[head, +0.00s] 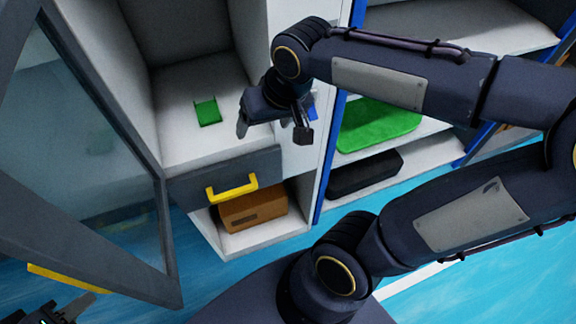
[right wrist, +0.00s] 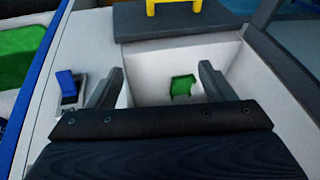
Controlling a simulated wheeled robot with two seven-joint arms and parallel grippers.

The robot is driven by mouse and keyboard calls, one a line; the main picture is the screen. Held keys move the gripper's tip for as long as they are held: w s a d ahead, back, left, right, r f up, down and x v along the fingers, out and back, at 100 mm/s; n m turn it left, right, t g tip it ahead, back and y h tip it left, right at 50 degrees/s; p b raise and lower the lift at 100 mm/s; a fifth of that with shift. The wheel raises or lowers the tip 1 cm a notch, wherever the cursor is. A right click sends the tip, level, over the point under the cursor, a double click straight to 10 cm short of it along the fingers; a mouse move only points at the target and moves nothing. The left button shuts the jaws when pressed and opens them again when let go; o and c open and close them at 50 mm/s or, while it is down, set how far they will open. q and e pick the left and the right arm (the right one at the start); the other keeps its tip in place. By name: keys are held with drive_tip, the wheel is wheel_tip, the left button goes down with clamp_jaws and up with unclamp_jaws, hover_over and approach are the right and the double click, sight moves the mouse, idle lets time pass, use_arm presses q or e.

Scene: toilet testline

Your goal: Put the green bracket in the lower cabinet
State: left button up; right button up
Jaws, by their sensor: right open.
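The green bracket (head: 207,111) lies on the white floor of the open cabinet compartment above the grey drawer. My right gripper (head: 272,132) is open and empty, to the right of the bracket in the head view. In the right wrist view, the bracket (right wrist: 182,86) shows beyond and between the two open fingers of my right gripper (right wrist: 160,84), not touching them. The lower cabinet space (head: 262,238) under the drawer is open at the front and holds a brown box (head: 252,210). My left gripper (head: 68,309) is partly in view at the lower left, away from the bracket.
A glass door (head: 85,150) stands open at the left. The grey drawer (head: 190,189) has a yellow handle (head: 232,188). At the right, blue-edged shelves hold a green bin (head: 375,127) and a black case (head: 365,174). A blue switch (right wrist: 67,86) sits on the cabinet's side panel.

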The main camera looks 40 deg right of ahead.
drive_tip(key=s+a+f+t+y, duration=0.1)
drive_tip(key=s+a+f+y, duration=0.1)
drive_tip(key=s, duration=0.8)
drive_tip(key=shift+f+n, duration=0.4)
drive_tip(key=shift+f, duration=0.2)
drive_tip(key=shift+s+d, duration=0.1)
